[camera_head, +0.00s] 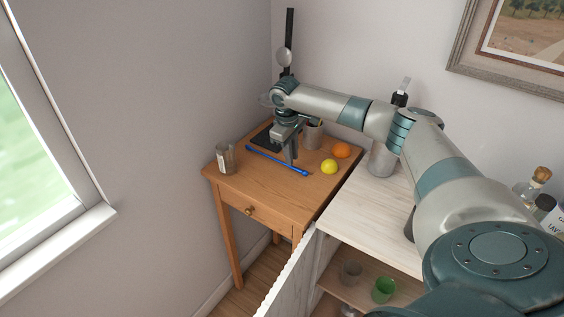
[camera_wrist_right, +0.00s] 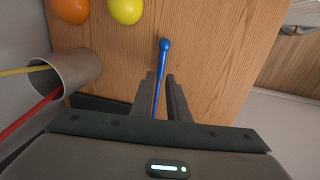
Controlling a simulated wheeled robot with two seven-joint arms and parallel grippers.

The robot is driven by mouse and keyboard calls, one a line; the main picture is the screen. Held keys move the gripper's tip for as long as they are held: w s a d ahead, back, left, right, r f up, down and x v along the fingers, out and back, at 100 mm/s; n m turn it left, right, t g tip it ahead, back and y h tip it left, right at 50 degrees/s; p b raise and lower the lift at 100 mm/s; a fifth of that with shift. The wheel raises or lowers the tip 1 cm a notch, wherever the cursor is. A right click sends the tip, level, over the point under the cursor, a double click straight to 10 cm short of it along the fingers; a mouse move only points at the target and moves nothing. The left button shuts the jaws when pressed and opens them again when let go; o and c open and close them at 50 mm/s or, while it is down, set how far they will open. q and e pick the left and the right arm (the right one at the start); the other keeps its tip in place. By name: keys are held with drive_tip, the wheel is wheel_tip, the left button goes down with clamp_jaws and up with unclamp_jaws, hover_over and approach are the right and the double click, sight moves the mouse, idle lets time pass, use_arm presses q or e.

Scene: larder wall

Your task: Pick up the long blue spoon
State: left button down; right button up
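The long blue spoon (camera_head: 268,157) lies slantwise on the small wooden table (camera_head: 262,190). In the right wrist view the spoon (camera_wrist_right: 163,62) runs from a rounded blue end down between my fingers; its other end is hidden by the gripper. My right gripper (camera_head: 291,160) points down over the spoon's middle. In the right wrist view its fingers (camera_wrist_right: 160,78) are apart, one on each side of the handle, with a gap to it. How high the fingertips are above the tabletop is hard to tell. My left gripper is not in view.
A yellow lemon (camera_head: 329,167) and an orange (camera_head: 341,150) lie right of the gripper. A grey cup (camera_wrist_right: 78,68) holding red and yellow sticks stands close by. A glass jar (camera_head: 226,158) stands at the left edge. A white cabinet (camera_head: 372,200) adjoins on the right.

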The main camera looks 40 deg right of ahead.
sight(304, 173)
drive_tip(key=shift+d+f+p, duration=0.15)
drive_tip(key=shift+f+p, duration=0.15)
drive_tip(key=shift+f, duration=0.65)
drive_tip(key=shift+d+f+p, duration=0.1)
drive_tip(key=shift+f+p, duration=0.2)
drive_tip(key=shift+f, duration=0.65)
drive_tip(key=shift+c, duration=0.4)
clamp_jaws()
drive_tip(key=shift+r, duration=0.15)
